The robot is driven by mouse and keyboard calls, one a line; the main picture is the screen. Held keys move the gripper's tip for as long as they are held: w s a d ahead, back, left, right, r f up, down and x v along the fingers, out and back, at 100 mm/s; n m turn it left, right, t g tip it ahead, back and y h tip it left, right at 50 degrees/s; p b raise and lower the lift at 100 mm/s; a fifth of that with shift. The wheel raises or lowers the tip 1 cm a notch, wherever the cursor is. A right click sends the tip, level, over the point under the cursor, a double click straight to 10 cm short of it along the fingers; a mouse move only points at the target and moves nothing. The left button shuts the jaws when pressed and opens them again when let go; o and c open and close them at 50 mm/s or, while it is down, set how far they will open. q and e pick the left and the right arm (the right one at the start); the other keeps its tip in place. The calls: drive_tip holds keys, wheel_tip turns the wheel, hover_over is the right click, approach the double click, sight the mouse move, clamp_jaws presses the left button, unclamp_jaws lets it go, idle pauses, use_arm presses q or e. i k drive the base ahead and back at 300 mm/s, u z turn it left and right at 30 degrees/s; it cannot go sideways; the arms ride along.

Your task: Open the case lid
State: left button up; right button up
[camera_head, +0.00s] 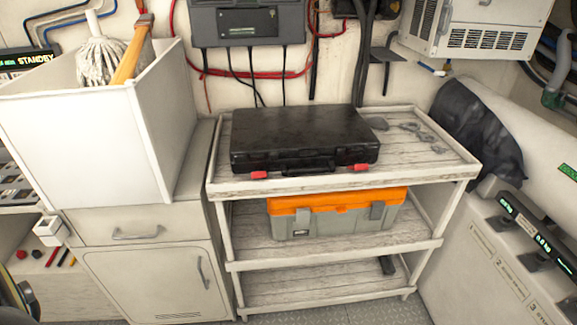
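A black case (302,135) lies flat on the top shelf of a white wooden shelf unit, in the middle of the head view. Its lid is closed. A black handle (308,166) and two red latches, a left one (259,175) and a right one (361,168), are on its front side. Whether the latches are fastened is too small to tell. Neither of my grippers shows in this view.
The shelf unit (345,183) has free room right of the case, beside some small grey items (418,131). An orange and grey toolbox (335,214) sits on the middle shelf. A white bin (95,140) with a mop stands left. A white console (500,255) stands right.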

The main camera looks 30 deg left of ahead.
sight(273, 133)
drive_tip(key=u, duration=1.15)
drive_tip(key=i, duration=1)
